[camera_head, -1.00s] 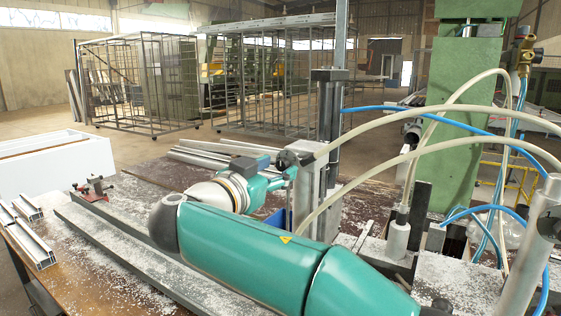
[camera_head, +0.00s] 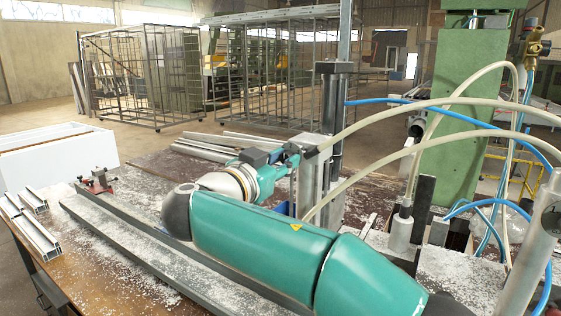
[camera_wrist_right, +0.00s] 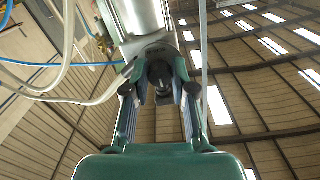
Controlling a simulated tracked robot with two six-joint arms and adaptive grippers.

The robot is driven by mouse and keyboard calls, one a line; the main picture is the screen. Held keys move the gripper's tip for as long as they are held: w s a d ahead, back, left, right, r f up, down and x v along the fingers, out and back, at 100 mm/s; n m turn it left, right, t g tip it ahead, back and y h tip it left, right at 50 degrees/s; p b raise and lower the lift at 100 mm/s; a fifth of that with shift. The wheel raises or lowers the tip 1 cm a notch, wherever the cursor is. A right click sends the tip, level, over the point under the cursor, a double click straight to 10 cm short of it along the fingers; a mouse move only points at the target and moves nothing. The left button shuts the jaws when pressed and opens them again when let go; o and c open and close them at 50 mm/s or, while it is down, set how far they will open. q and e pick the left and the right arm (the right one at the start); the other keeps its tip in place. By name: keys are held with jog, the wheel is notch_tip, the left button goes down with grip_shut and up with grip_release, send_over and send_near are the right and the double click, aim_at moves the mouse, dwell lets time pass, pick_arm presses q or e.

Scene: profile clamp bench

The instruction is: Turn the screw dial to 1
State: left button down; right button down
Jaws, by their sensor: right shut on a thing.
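The screw dial (camera_wrist_right: 160,74) is a dark round knob on the end of a bright metal clamp body (camera_wrist_right: 140,22) in the right wrist view. My right gripper (camera_wrist_right: 160,88) has one finger on each side of it and is shut on it. In the head view my right gripper (camera_head: 294,160) reaches the side of the upright metal clamp (camera_head: 313,172), where the fingers mostly cover the dial. No number or mark on the dial can be read. My left gripper is in neither view.
Clear hoses (camera_head: 440,107) and blue hoses arch close to the clamp's right. A tall dark post (camera_head: 331,110) stands behind it. A long grey rail (camera_head: 130,235) and cut profiles (camera_head: 30,232) lie on the shaving-covered bench. A green machine column (camera_head: 462,110) stands behind right.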

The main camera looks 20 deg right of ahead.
jog(key=shift+f, duration=0.1)
jog(key=n+b, duration=0.1)
jog(key=n, duration=0.1)
jog(key=shift+n, duration=0.4)
jog(key=n, duration=0.2)
jog(key=shift+n, duration=0.4)
jog(key=n, duration=0.3)
jog(key=shift+n, duration=1.7)
jog(key=c, duration=0.9)
grip_release()
jog(key=shift+c, duration=0.2)
